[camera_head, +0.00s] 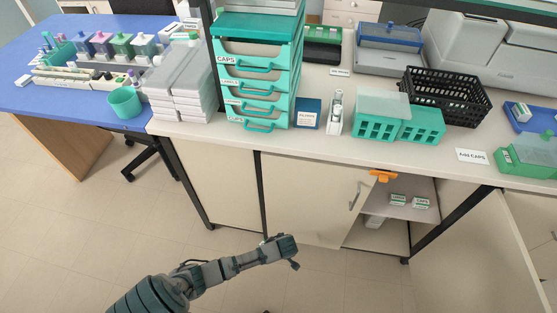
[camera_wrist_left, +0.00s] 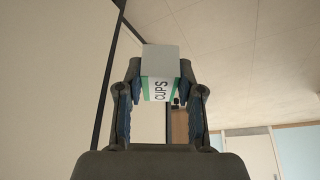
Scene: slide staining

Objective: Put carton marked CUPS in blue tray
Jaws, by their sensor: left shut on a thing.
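My left gripper (camera_head: 287,250) is low in front of the closed cupboard doors, below the counter. In the left wrist view my left gripper (camera_wrist_left: 160,105) is shut on a white and green carton marked CUPS (camera_wrist_left: 160,65), held between its two fingers. The carton cannot be made out in the head view. A blue tray-like piece (camera_head: 517,124) lies on the counter at the far right, partly cut off by the picture edge. My right gripper is not in view.
A cupboard shelf (camera_head: 405,211) holds two small white and green cartons (camera_head: 398,199). An open door (camera_head: 515,245) stands at the right. The counter bears a teal drawer unit (camera_head: 252,30), teal racks (camera_head: 375,125) and a black basket (camera_head: 445,95). Open floor lies below.

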